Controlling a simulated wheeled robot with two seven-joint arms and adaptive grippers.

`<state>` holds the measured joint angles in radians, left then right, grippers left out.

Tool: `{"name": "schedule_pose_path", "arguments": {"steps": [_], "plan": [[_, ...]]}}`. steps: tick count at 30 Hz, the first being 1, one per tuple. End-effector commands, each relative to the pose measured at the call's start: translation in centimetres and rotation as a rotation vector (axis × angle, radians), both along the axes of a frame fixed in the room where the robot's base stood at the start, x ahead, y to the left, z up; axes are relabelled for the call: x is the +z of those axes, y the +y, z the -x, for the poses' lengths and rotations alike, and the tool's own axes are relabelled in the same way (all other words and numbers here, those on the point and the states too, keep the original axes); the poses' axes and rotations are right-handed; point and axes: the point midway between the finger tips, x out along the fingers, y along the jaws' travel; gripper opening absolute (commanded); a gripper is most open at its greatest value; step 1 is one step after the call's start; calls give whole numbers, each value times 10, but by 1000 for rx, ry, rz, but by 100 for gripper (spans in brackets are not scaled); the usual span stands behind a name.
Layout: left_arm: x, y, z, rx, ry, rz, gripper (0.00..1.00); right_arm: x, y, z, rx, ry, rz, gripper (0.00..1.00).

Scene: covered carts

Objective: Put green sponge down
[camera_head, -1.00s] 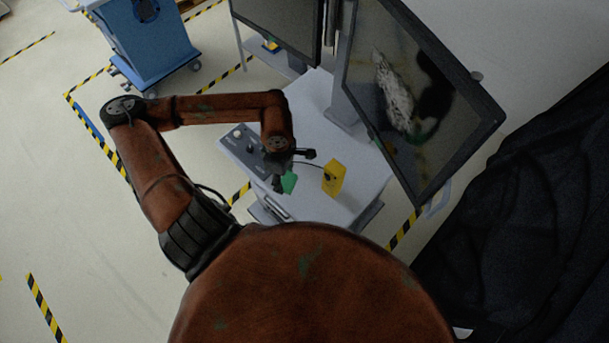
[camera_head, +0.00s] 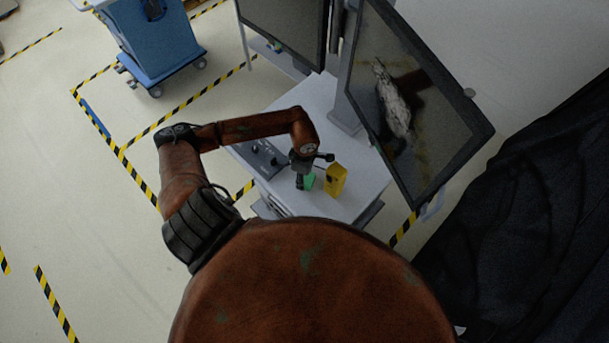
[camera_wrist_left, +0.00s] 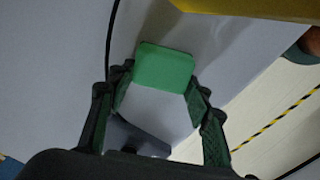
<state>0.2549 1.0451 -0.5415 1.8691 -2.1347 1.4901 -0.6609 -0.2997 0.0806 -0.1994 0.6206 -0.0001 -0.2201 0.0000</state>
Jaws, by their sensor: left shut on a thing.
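The green sponge (camera_head: 309,181) is at the fingertips of my left gripper (camera_head: 301,181), over the light grey cart top (camera_head: 313,93), close to the left side of a yellow object. In the left wrist view the green sponge (camera_wrist_left: 164,67) sits between the two dark fingertips of my left gripper (camera_wrist_left: 160,85), which is shut on it. The cart surface (camera_wrist_left: 225,55) lies below it; I cannot tell whether the sponge touches it. My right gripper is not in view.
The yellow block-like object (camera_head: 335,180) stands just right of the sponge. A tilted monitor (camera_head: 440,130) rises at the cart's right, and a control panel with knobs (camera_head: 258,158) lies at its left. A dark cover (camera_head: 530,210) hangs at far right. A blue cart (camera_head: 150,45) stands farther back.

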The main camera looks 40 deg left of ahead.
Motion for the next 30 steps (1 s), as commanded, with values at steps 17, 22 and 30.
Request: {"name": "schedule_pose_path", "arguments": {"steps": [17, 22, 30], "plan": [[0, 0, 0, 0, 0, 1, 63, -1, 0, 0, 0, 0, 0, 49], [8, 0, -1, 0, -3, 1, 63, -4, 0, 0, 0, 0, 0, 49], [58, 0, -2, -2, -6, -2, 63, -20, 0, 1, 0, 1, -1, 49]]}}
